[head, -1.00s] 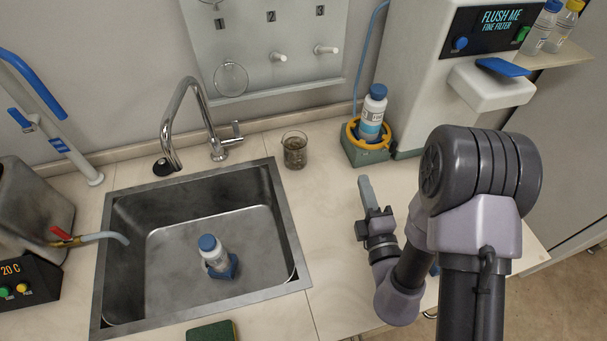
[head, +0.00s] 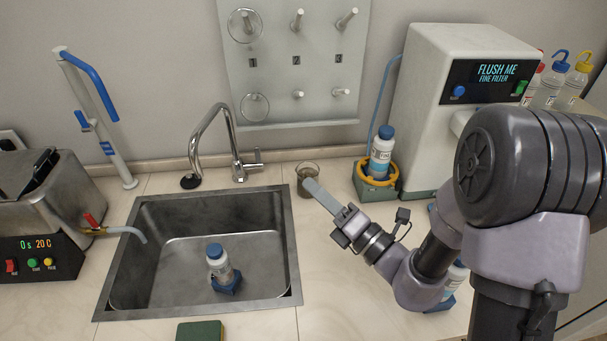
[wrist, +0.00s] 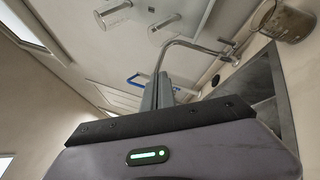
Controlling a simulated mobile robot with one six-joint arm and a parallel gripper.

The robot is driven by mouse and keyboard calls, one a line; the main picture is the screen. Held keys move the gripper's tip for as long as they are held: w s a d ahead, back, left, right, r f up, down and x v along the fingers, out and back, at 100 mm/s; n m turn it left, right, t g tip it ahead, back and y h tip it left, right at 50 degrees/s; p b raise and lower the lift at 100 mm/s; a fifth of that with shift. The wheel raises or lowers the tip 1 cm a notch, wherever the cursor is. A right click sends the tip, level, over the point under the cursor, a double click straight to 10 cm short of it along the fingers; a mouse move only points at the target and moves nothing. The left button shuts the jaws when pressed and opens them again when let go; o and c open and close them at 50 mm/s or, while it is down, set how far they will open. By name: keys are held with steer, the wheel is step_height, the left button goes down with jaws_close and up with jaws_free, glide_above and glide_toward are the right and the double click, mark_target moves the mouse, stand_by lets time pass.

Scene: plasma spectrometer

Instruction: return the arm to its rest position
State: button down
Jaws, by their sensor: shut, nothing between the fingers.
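My gripper (head: 326,197) is shut and empty. In the head view it is held above the counter to the right of the sink, with its fingers pointing up and left. Its fingertips appear close to the glass beaker (head: 308,178) from this angle; I cannot tell the real gap. In the wrist view the closed fingers of my gripper (wrist: 158,92) stand up in the middle, with the faucet (wrist: 185,43) behind them. My arm is bent, and its elbow fills the right side of the head view.
A sink (head: 298,265) holds a blue-capped bottle (head: 219,266). Another blue-capped bottle (head: 381,155) stands in a green and yellow holder (head: 372,190) beside the filter machine (head: 430,100). A bottle (head: 456,278) is partly hidden behind my arm. A sponge (head: 200,332) lies at the front edge.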

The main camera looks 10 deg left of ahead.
steer(key=s+a+r+n+g+h+b, duration=0.1)
steer(key=s+r+n+g+h, duration=0.2)
steer(key=s+n+g, duration=1.3)
steer(key=s+d+f+n+t+h+b, duration=0.1)
steer(key=s+d+f+n+t+h, duration=0.1)
steer(key=s+d+n+t+h, duration=0.3)
steer(key=s+d+f+n+t+h, duration=0.1)
steer(key=d+f+n+t+h, duration=0.15)
steer(key=d+n, duration=0.45)
steer(key=w+d+r+n+t+h, duration=0.3)
steer(key=d+n+h, duration=0.1)
steer(key=d, duration=0.3)
steer(key=shift+d+n, duration=0.3)
steer(key=shift+d, duration=0.05)
